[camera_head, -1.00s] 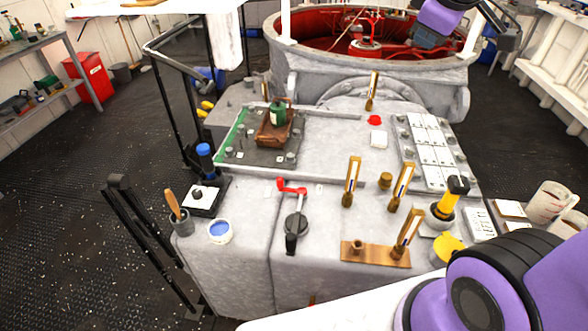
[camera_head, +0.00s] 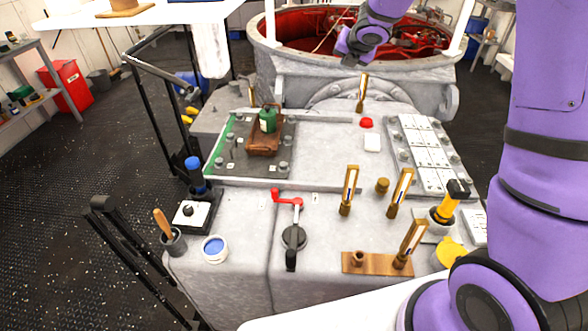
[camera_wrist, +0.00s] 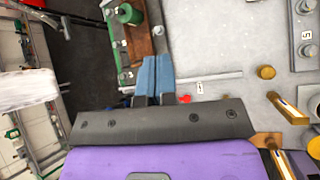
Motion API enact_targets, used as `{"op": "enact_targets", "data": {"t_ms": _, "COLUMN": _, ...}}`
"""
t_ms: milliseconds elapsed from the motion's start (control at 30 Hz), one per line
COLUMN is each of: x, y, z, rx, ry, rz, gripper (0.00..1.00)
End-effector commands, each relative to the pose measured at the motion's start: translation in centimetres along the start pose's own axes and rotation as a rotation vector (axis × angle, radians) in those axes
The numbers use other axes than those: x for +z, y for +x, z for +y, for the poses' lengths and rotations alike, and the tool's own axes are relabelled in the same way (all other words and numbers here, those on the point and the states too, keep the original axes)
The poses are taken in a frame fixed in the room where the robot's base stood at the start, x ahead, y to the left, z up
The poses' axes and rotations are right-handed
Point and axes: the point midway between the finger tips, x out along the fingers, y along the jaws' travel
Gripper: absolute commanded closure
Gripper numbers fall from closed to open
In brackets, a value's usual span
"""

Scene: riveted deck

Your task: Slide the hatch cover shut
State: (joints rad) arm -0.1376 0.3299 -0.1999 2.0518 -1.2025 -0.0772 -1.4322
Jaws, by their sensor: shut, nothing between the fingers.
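A dark bolted plate (camera_head: 250,165) with a green left edge lies between rails on the left of the grey console; I take it for the hatch cover. A brown tray (camera_head: 270,146) sits on it with a green bottle (camera_head: 267,121). The tray also shows in the wrist view (camera_wrist: 141,44), with the bottle beside it (camera_wrist: 128,14). My gripper (camera_wrist: 155,62) has its blue fingers together and empty, pointing toward the tray in the picture; I cannot tell its height above the plate. In the head view its fingers are not clear.
A red crank handle (camera_head: 292,205), brass upright gauges (camera_head: 348,190) and a yellow-handled tool (camera_head: 452,202) stand near the front. A red button (camera_head: 366,123) is right of the plate. The deck between plate and switch panel (camera_head: 425,150) is mostly clear.

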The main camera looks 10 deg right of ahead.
Motion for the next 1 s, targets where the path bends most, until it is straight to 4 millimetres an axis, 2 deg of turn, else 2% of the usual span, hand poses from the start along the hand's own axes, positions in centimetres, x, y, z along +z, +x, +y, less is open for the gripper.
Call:
{"op": "enact_targets", "data": {"t_ms": 33, "x": -0.8, "y": 1.9, "z": 0.1, "rx": 0.014, "ry": -0.091, "rz": 0.027, "gripper": 1.0}}
{"op": "enact_targets", "data": {"t_ms": 267, "x": -5.2, "y": 9.2, "z": 0.5, "rx": 0.119, "ry": -0.519, "rz": 0.147, "gripper": 1.0}}
{"op": "enact_targets", "data": {"t_ms": 467, "x": -10.4, "y": 14.8, "z": -0.1, "rx": 0.246, "ry": -0.878, "rz": 0.269, "gripper": 1.0}}
{"op": "enact_targets", "data": {"t_ms": 600, "x": -14.7, "y": 18.1, "z": -1.2, "rx": 0.359, "ry": -1.116, "rz": 0.361, "gripper": 1.0}}
{"op": "enact_targets", "data": {"t_ms": 800, "x": -20.1, "y": 21.3, "z": -3.2, "rx": 0.519, "ry": -1.38, "rz": 0.476, "gripper": 1.0}}
{"op": "enact_targets", "data": {"t_ms": 900, "x": -21.9, "y": 22.1, "z": -4.0, "rx": 0.581, "ry": -1.459, "rz": 0.514, "gripper": 1.0}}
{"op": "enact_targets", "data": {"t_ms": 1000, "x": -22.9, "y": 22.6, "z": -4.4, "rx": 0.618, "ry": -1.506, "rz": 0.535, "gripper": 1.0}}
